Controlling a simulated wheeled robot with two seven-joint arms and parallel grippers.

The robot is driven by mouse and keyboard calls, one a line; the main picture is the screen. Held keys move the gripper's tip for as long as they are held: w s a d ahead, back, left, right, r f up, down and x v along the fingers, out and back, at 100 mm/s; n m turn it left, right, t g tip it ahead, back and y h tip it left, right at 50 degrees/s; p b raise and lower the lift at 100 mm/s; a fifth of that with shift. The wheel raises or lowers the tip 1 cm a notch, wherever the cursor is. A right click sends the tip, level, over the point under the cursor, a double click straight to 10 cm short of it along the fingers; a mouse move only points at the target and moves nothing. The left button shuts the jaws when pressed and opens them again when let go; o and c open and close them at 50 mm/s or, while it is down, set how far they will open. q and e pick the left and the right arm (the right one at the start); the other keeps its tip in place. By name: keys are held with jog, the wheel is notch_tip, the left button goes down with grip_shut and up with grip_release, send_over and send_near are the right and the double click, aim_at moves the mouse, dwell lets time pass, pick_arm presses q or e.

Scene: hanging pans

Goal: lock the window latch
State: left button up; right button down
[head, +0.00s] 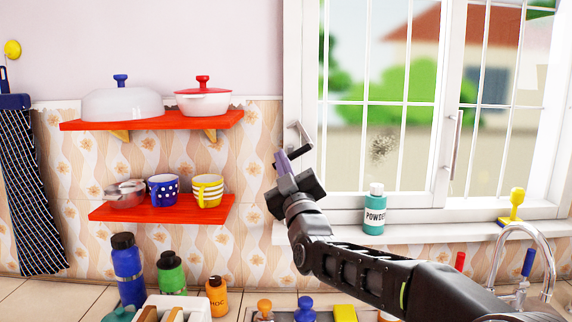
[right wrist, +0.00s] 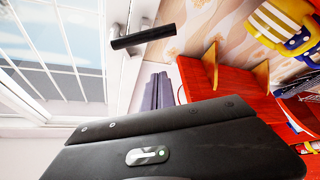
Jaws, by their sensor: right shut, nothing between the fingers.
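The window latch (head: 299,137) is on the left side of the white window frame, with a metal mount and a dark handle. In the right wrist view its black handle (right wrist: 143,37) sticks out sideways from the silver mount. My right gripper (head: 281,161) is shut and empty, its purplish fingers pointing up just below and left of the latch. Whether the latch is locked cannot be told. My left gripper is not in view.
Left of the gripper are red shelves (head: 165,210) with mugs and pans. A powder bottle (head: 375,212) and a yellow-topped item (head: 515,205) stand on the sill. Below are a faucet (head: 545,262) and several bottles. The wall between shelves and window is clear.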

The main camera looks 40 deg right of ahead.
jog(key=w+d+p, duration=0.2)
jog(key=w, duration=0.1)
jog(key=w+d+p, duration=0.1)
jog(key=d, duration=0.1)
jog(key=shift+w+f, duration=0.2)
jog(key=shift+f, duration=0.2)
